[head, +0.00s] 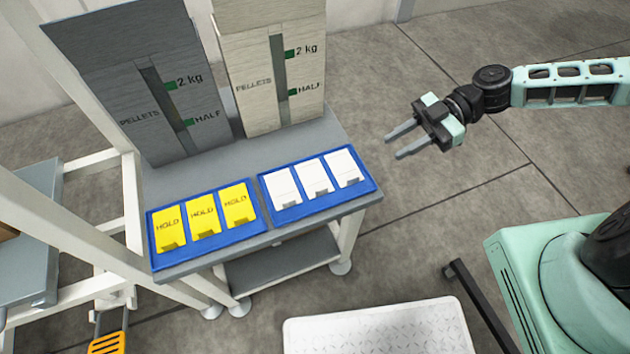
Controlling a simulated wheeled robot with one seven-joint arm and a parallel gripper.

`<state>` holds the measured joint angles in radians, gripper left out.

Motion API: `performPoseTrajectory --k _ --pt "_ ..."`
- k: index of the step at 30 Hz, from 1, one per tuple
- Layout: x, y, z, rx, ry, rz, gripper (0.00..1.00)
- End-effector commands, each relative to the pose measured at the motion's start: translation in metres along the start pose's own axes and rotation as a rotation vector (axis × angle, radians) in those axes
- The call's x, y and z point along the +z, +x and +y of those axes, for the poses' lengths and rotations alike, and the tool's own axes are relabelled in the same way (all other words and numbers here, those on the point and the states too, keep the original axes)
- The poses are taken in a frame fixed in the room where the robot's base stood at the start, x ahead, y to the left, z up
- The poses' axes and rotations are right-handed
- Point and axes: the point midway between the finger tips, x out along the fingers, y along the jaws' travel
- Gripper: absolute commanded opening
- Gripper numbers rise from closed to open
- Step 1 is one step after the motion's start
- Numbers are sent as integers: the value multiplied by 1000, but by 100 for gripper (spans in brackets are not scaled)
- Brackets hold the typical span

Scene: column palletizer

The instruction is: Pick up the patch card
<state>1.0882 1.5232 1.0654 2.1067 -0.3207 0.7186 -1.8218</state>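No card in view is labelled as a patch card. Three plain white cards (317,177) lie in a row in a blue tray (268,204) at the right front of the grey table. Three yellow cards marked HOLD (203,214) lie in a second blue tray (254,230) to their left. I cannot tell which cards are patch cards, though the white ones bear no readable text. My gripper (394,146) is in the air to the right of the white cards, beyond the table's edge. Its two grey fingers point left, apart, with nothing between them.
Two tall pellet bins, one dark grey (148,75) and one light (247,65), stand at the table's back, marked 2 kg and HALF. A white frame post (130,205) rises at the table's left. A white patterned platform (380,330) lies in front.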

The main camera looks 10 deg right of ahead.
Motion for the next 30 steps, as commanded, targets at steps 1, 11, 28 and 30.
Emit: performPoseTrajectory --k 1,11,28,30 --pt "0 6 0 -1 -5 4 30" --pt "-1 74 -2 -6 -2 4 30" --pt "-1 142 -2 -5 -2 3 30" --pt "-1 153 -3 -6 0 2 30"
